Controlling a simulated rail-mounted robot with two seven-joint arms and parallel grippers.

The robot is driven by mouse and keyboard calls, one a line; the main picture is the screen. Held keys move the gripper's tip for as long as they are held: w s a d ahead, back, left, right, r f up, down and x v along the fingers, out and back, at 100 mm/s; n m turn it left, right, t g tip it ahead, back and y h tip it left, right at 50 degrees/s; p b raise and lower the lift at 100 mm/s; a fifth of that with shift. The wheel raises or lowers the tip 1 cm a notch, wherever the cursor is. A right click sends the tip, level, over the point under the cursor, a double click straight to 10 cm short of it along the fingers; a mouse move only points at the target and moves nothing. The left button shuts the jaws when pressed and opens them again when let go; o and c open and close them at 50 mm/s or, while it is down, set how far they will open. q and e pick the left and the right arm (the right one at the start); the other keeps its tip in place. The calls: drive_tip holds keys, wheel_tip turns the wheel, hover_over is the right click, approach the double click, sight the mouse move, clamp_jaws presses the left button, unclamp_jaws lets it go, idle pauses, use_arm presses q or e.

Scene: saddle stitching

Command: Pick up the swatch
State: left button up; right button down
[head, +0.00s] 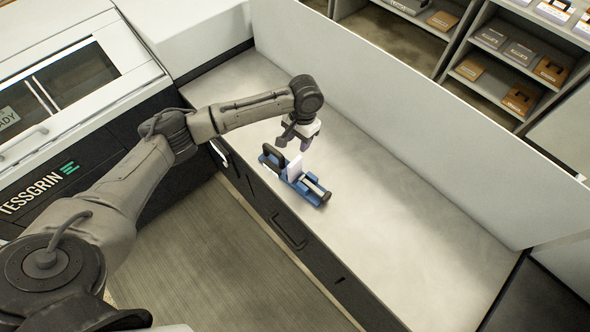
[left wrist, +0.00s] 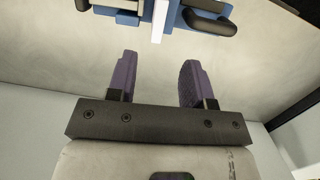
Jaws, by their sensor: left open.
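What looks like the swatch is a thin white card (head: 295,167) standing upright in a blue holder (head: 312,194) on the pale counter. In the left wrist view the white card (left wrist: 160,14) shows edge-on at the top, with part of the blue holder (left wrist: 180,17) around it; the rest is cut off. My left gripper (head: 295,143) is above the counter, just behind the holder. Its two purple fingers are apart with nothing between them in the left wrist view (left wrist: 157,68). It is apart from the card. My right gripper is not in view.
The pale counter (head: 400,240) is clear to the right of the holder. A low white wall (head: 390,120) runs along its back. A TESSGRIN machine (head: 75,120) stands at the left. Shelves (head: 510,60) with boxes and packets stand beyond the wall.

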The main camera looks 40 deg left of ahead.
sight(295, 161)
use_arm(q)
drive_tip(key=f, duration=0.4)
drive_tip(key=s+f, duration=0.1)
drive_tip(key=f, duration=0.3)
drive_tip(key=s+f+p, duration=0.1)
drive_tip(key=f, duration=0.3)
drive_tip(key=shift+f, duration=0.25)
drive_tip(key=shift+c, duration=0.3)
clamp_jaws()
